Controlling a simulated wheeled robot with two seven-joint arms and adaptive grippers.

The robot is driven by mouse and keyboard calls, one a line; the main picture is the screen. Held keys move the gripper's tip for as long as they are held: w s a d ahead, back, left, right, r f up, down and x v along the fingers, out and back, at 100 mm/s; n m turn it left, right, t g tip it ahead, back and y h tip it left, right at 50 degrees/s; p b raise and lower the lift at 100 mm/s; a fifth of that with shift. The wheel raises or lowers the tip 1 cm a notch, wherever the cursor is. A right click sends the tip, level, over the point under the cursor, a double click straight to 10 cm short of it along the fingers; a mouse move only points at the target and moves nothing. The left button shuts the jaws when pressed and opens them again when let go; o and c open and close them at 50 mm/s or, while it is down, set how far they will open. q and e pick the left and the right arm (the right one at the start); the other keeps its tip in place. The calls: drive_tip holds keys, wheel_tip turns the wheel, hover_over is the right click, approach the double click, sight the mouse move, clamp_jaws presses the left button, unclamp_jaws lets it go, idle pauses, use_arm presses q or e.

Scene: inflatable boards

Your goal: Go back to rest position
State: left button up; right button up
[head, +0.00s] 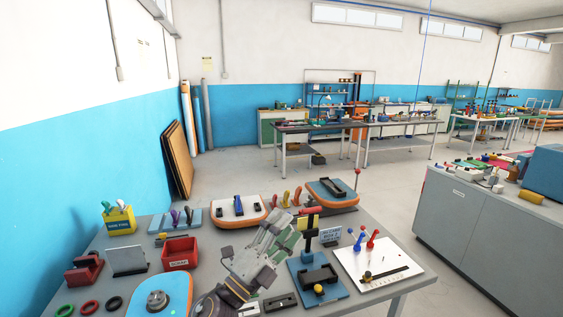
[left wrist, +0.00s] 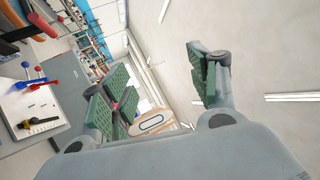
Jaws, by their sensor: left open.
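My left gripper (head: 276,236) is raised over the middle of the grey worktable (head: 225,222), in front of the orange-edged boards. Its green-padded fingers also show in the left wrist view (left wrist: 158,88), spread apart with nothing between them. The wrist view is tilted and looks out across the room towards the wall and ceiling. My right gripper is in neither view.
Close to the left gripper stand a blue-based press (head: 318,287), a red scrap bin (head: 179,253) and a white board with coloured-handled tools (head: 378,265). A yellow bin (head: 118,220) stands at the back left. A grey cabinet (head: 480,235) is at right, past open floor.

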use_arm(q)
drive_tip(key=w+a+f+n+t+y, duration=0.3)
drive_tip(key=a+f+n+y, duration=0.1)
drive_tip(key=a+n+y, duration=0.5)
drive_tip(key=s+a+f+n+g+y, duration=0.35)
drive_tip(key=a+f+n, duration=0.25)
drive_tip(key=f, duration=0.3)
drive_tip(key=s+a+f+n+g+y, duration=0.2)
drive_tip(key=a+f+n+g+y, duration=0.3)
drive_tip(key=f, duration=0.5)
drive_tip(key=s+a+f+n+g+h, duration=0.15)
drive_tip(key=s+f+g, duration=0.35)
drive_tip(key=s, duration=0.5)
drive_tip(key=s+a+f+n+g, duration=0.1)
drive_tip(key=s+f+n+g, duration=0.2)
drive_tip(key=s+f, duration=0.5)
drive_tip(key=s+f+g, duration=0.1)
drive_tip(key=s+f, duration=0.2)
drive_tip(key=f, duration=2.9)
drive_tip(key=s+a+f, duration=0.2)
drive_tip(key=s+f, duration=0.8)
drive_tip(key=s, duration=0.1)
drive_tip(key=s+a+f+g, duration=0.1)
drive_tip(key=s+a+f, duration=0.1)
drive_tip(key=s+f, duration=0.7)
drive_tip(key=shift+s+a+f, duration=0.2)
drive_tip(key=shift+s+f, duration=0.2)
drive_tip(key=shift+s, duration=0.95)
drive_tip(key=shift+g, duration=0.25)
